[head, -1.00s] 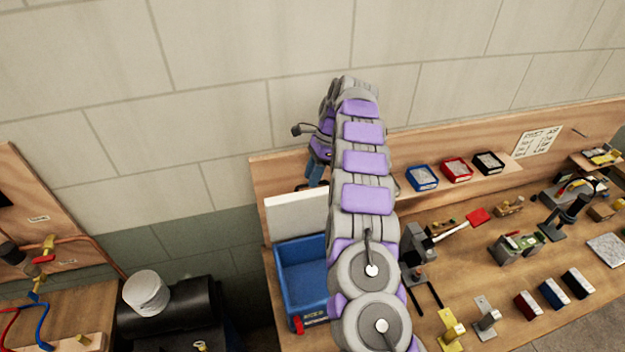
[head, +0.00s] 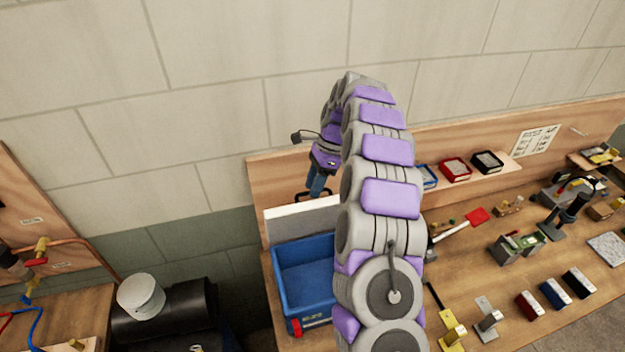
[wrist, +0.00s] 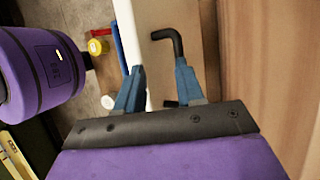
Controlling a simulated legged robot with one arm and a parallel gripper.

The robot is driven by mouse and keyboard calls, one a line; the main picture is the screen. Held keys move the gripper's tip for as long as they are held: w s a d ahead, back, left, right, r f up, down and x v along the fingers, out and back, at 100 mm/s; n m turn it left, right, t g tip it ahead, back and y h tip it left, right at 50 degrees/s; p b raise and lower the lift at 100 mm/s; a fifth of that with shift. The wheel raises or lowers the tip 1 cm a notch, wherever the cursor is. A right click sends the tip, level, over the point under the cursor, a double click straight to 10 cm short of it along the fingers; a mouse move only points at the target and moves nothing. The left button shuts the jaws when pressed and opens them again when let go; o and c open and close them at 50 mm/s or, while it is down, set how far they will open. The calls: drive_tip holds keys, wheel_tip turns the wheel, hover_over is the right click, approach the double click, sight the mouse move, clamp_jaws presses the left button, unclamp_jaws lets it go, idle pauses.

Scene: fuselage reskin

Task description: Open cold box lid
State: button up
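The cold box is the blue open-topped bin (head: 305,270) at the left end of the workbench, with a red latch at its front corner. Its white lid (head: 300,221) stands upright along the back edge, and the box interior shows. My gripper (head: 316,192) is above and behind the lid, pointing down. In the wrist view my gripper (wrist: 161,68) has its two blue fingers apart. The lid's white edge (wrist: 127,35) passes by the left finger. A black bent handle (wrist: 172,42) shows near the right finger, partly hidden by it; contact is unclear.
The wooden backboard (head: 266,185) and block wall stand close behind my gripper. Small coloured bins (head: 455,168) sit on a shelf to the right. Tools and blocks cover the bench. A white bucket (head: 141,295) stands on a black cylinder at left.

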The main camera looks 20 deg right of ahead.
sight(323, 198)
drive_tip(key=s+r+b, duration=0.1)
drive_tip(key=s+b, duration=0.1)
drive_tip(key=s, duration=0.8)
drive_tip(key=shift+s+a, duration=0.25)
drive_tip(key=shift+a, duration=0.2)
drive_tip(key=shift+c, duration=0.9)
drive_tip(key=shift+w+d+r+t+b, duration=0.1)
drive_tip(key=shift+w+d+t+b, duration=0.05)
drive_tip(key=shift+w+t+b, duration=0.2)
drive_tip(key=shift+c, duration=0.7)
drive_tip(key=w+r+t+h+b, duration=0.1)
drive_tip(key=w+d+r+t+h+b, duration=0.1)
drive_tip(key=r+t+b, duration=0.1)
drive_tip(key=w+d+r+t+h+b, duration=0.1)
drive_tip(key=w+h+b, duration=0.1)
drive_tip(key=shift+r, duration=0.4)
clamp_jaws()
drive_tip(key=shift+t+h, duration=0.3)
drive_tip(key=shift+t, duration=0.15)
drive_tip(key=x, duration=0.9)
drive_tip(key=shift+w+d+r, duration=0.15)
drive_tip(key=shift+w+d, duration=0.05)
drive_tip(key=shift+w, duration=0.2)
